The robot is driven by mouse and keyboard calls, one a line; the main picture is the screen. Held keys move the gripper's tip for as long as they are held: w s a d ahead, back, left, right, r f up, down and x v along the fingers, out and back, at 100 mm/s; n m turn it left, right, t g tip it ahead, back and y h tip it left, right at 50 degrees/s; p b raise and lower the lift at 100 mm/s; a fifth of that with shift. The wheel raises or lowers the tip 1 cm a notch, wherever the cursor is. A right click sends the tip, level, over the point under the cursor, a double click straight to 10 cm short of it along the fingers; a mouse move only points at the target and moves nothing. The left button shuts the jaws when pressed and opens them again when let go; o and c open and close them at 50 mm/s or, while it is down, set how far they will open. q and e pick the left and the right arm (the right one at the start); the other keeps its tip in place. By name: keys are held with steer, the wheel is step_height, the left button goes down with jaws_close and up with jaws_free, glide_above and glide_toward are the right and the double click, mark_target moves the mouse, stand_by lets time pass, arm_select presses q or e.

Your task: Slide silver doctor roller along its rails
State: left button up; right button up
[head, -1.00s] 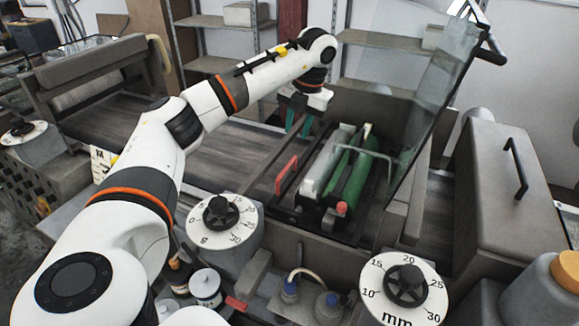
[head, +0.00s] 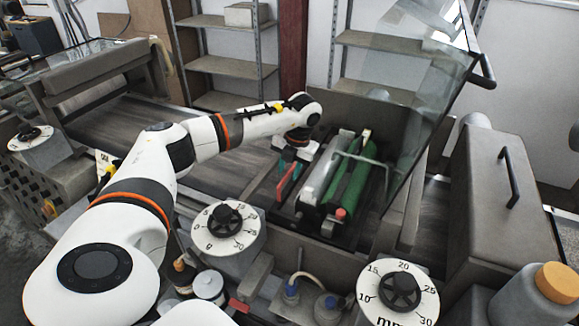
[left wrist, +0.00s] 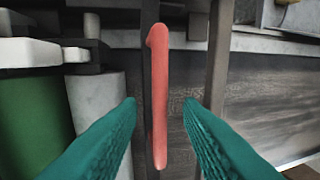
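The silver doctor roller (head: 322,172) lies beside a green roller (head: 353,182) in the open machine bay, and its pale end also shows in the left wrist view (left wrist: 98,112). A red handle (head: 287,186) stands to the left of the silver roller. My left gripper (head: 290,166) is low at this handle, with its green fingers pointing down. In the left wrist view its open fingertips (left wrist: 160,101) lie on either side of the red handle (left wrist: 159,110), with gaps visible on both sides. My right gripper is not in view.
A tilted glass guard (head: 425,95) rises right of the rollers. Two dials, left (head: 225,240) and right (head: 425,295), sit at the front. A dark conveyor bed (head: 130,125) extends left. A grey cover with a black handle (head: 513,190) stands at right.

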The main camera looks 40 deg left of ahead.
arm_select(q)
jaws_close()
steer(key=a, duration=0.2)
steer(key=s+a+b, duration=0.1)
steer(key=a, duration=0.1)
steer(key=shift+s+a+r, duration=0.1)
steer(key=shift+s, duration=0.05)
steer(key=shift+c, duration=1.6)
jaws_free()
steer(key=o, duration=0.3)
steer(key=shift+s+a, duration=0.1)
steer(key=shift+a, duration=0.05)
